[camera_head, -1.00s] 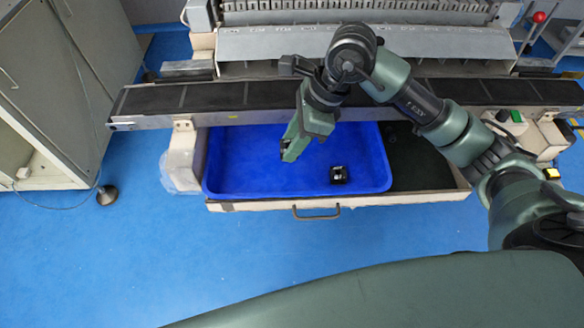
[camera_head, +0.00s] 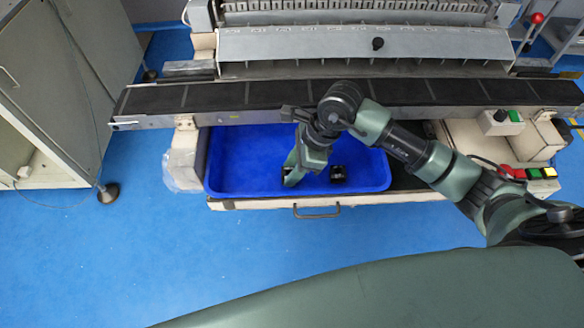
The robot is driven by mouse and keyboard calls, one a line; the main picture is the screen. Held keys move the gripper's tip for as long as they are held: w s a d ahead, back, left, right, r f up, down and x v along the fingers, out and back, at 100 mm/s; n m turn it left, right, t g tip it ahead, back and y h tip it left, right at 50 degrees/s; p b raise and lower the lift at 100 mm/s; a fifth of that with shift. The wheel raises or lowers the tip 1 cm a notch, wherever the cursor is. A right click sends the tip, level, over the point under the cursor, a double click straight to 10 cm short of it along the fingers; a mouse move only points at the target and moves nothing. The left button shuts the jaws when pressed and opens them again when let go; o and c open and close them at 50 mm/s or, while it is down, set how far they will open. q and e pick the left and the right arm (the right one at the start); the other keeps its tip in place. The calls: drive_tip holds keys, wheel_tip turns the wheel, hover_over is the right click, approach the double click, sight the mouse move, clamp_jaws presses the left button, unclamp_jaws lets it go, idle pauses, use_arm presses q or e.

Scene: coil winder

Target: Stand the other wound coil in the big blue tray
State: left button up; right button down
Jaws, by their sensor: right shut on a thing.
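The big blue tray (camera_head: 235,178) sits in the open drawer below the conveyor. One dark wound coil (camera_head: 338,175) stands in the tray, right of its middle. My right gripper (camera_head: 290,180) is down inside the tray, left of that coil and apart from it. It is shut on the other wound coil (camera_head: 284,170), of which only a small dark part shows; the gripper hides the rest. I cannot tell whether the held coil touches the tray floor. My left gripper is not in view.
The dark conveyor belt (camera_head: 220,96) runs above the tray's back edge, close to my right arm. The drawer front with its handle (camera_head: 316,213) lies nearest. The left half of the tray is empty. A grey cabinet (camera_head: 50,80) stands at the left.

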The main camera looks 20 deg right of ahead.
drive_tip(key=shift+f, duration=0.2)
drive_tip(key=c, duration=1)
unclamp_jaws()
drive_tip(key=shift+r, duration=0.1)
drive_tip(key=shift+r, duration=0.2)
drive_tip(key=b+v, duration=0.1)
drive_tip(key=v, duration=1.1)
